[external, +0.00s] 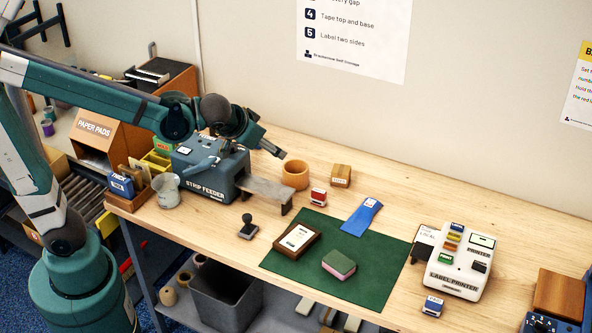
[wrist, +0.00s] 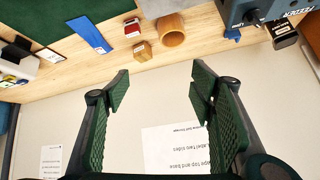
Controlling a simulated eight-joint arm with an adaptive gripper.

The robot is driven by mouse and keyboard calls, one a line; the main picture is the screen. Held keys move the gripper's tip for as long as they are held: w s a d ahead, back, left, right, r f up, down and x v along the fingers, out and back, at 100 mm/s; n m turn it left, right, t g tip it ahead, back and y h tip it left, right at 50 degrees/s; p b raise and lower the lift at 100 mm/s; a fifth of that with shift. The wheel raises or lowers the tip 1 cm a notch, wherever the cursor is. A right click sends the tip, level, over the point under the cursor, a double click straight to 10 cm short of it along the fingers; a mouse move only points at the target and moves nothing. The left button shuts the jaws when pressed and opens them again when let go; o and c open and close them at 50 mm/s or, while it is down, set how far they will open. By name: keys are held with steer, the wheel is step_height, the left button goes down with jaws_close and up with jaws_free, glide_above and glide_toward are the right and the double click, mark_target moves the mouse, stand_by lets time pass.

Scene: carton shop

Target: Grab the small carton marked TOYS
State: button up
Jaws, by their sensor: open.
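The small carton marked TOYS (external: 340,176) is a brown box with a label on its front. It stands near the back edge of the wooden bench, just right of a round tan pot. In the wrist view the carton (wrist: 142,51) lies beyond my fingertips, a little left of the gap between them. My gripper (external: 272,147) is up over the bench, left of the carton and apart from it. In the wrist view my gripper (wrist: 159,78) has its two green pads spread wide, with nothing between them.
The tan pot (external: 295,174) and a red-and-white stamp (external: 318,197) stand close to the carton. The strip feeder (external: 210,170) is at left. A green mat (external: 300,262) bears a framed card and a sponge. The label printer (external: 458,262) is at right. The wall rises behind.

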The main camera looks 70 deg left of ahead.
steer(key=w+a+f+n+y+b, duration=0.2)
steer(key=w+f, duration=0.3)
steer(key=w, duration=0.3)
steer(key=w+a+f+n+y+b, duration=0.2)
steer(key=w+f, duration=0.3)
steer(key=w, duration=0.3)
steer(key=w+a+f+n+t+y+b, duration=0.1)
steer(key=w+a+f+n+y+b, duration=0.1)
steer(key=w+f, duration=0.3)
steer(key=w+b, duration=0.1)
steer(key=w, duration=0.3)
steer(key=shift+a, duration=0.15)
steer(key=shift+w+f, duration=0.1)
steer(key=shift+f, duration=0.1)
steer(key=b, duration=0.2)
glide_toward(340, 172)
steer(key=x, duration=0.4)
steer(key=shift+w+a+f, duration=0.15)
steer(key=shift+w, duration=0.1)
steer(key=shift+w+a+f, duration=0.25)
steer(key=shift+w+a, duration=0.05)
steer(key=shift+a, duration=0.15)
steer(key=shift+b+x, duration=0.9)
steer(key=shift+x, duration=2.2)
steer(key=shift+r, duration=0.1)
